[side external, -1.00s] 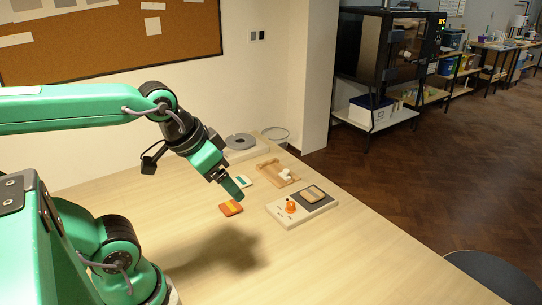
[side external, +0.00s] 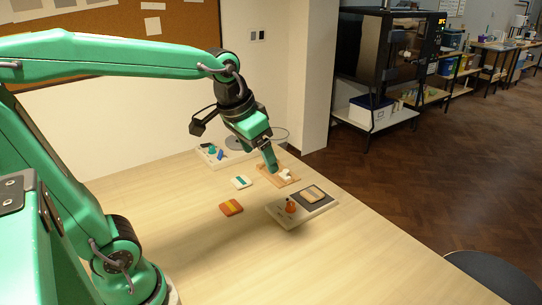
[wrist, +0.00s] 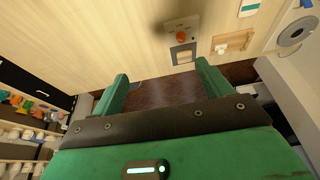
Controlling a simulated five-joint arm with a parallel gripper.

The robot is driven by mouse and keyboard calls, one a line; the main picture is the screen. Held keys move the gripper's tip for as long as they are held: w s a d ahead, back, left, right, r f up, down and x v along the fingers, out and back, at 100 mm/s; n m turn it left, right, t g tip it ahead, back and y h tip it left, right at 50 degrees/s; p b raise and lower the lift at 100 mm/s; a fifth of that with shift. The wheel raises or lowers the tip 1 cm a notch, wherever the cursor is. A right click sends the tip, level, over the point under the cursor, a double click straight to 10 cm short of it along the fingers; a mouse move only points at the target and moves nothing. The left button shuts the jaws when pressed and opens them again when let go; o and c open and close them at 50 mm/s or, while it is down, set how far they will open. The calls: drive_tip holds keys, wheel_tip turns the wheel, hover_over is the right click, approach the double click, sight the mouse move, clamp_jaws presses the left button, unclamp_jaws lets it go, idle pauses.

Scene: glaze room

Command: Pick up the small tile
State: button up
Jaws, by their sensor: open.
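Three flat striped tiles show; I cannot tell which one the task means. An orange tile with a yellow stripe (side external: 231,207) lies on the table. A white tile with a teal stripe (side external: 241,183) lies behind it; it also shows at the top edge of the wrist view (wrist: 249,6). A beige and grey tile (side external: 313,194) lies on the dark plate of a pale device; it shows small in the wrist view (wrist: 183,55). My gripper (side external: 273,170) is above the table near the wooden tray, apart from the tiles. In the wrist view its jaws (wrist: 162,69) are open and empty.
The pale device with an orange knob (side external: 291,206) stands near the table's right edge. A wooden tray (side external: 263,181) holding white pieces is behind it. A pale device with blue parts (side external: 205,152) and a grey disc (side external: 236,143) stand at the back. The front table is clear.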

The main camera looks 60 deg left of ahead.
drive_tip(key=w+a+f+g, duration=0.1)
drive_tip(key=w, duration=0.6)
drive_tip(key=g, duration=0.3)
approach(312, 193)
drive_tip(key=shift+s, duration=0.1)
drive_tip(key=shift+f, duration=4.15)
drive_tip(key=c, duration=1.1)
drive_tip(key=shift+r, duration=0.15)
